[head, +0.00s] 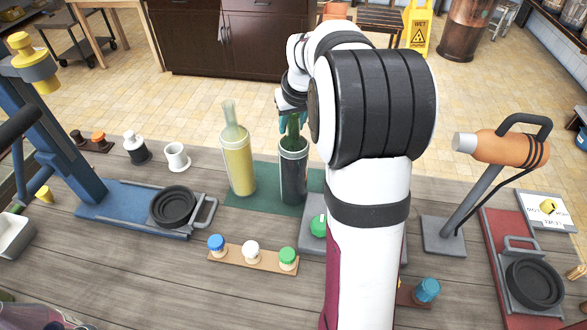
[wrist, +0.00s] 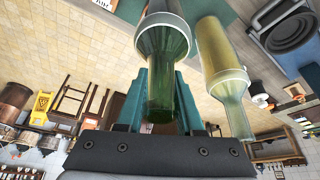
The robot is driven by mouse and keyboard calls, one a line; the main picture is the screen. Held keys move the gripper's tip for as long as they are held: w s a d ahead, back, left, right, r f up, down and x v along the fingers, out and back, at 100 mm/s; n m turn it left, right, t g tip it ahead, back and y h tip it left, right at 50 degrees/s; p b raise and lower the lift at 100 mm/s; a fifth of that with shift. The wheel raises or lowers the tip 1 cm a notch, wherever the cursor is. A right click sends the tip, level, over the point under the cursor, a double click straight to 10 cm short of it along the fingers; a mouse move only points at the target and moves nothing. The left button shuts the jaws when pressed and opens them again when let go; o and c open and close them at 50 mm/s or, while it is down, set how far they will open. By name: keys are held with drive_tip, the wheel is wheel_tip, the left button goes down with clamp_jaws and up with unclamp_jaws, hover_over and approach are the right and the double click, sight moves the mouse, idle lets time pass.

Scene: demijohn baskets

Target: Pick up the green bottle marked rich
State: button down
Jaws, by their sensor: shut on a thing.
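The green bottle (head: 293,172) stands upright on the dark green mat (head: 262,201), its body dark in the head view. I cannot read any marking on it. My gripper (head: 291,121) is at its neck, partly hidden by my arm. In the wrist view, the teal fingers of my gripper (wrist: 163,82) are shut on the neck of the green bottle (wrist: 168,92), one on each side. A yellow-filled bottle (head: 239,160) stands upright to its left on the mat. It also shows in the wrist view (wrist: 222,62), to the right of the green one.
A wooden strip (head: 252,259) with blue, white and green stoppers lies in front. A blue stand (head: 132,210) is at left. An orange tool on a grey stand (head: 445,236) and a red stand (head: 502,262) are at right. A white cup (head: 177,157) stands behind left.

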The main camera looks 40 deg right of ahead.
drive_tip(key=shift+s+f, duration=0.1)
idle(0.3)
drive_tip(key=shift+r, duration=2.2)
drive_tip(key=s+d+r, duration=0.6)
drive_tip(key=s, duration=0.3)
drive_tip(key=shift+s+r, duration=0.3)
drive_tip(key=shift+r, duration=0.1)
drive_tip(key=shift+d, duration=0.1)
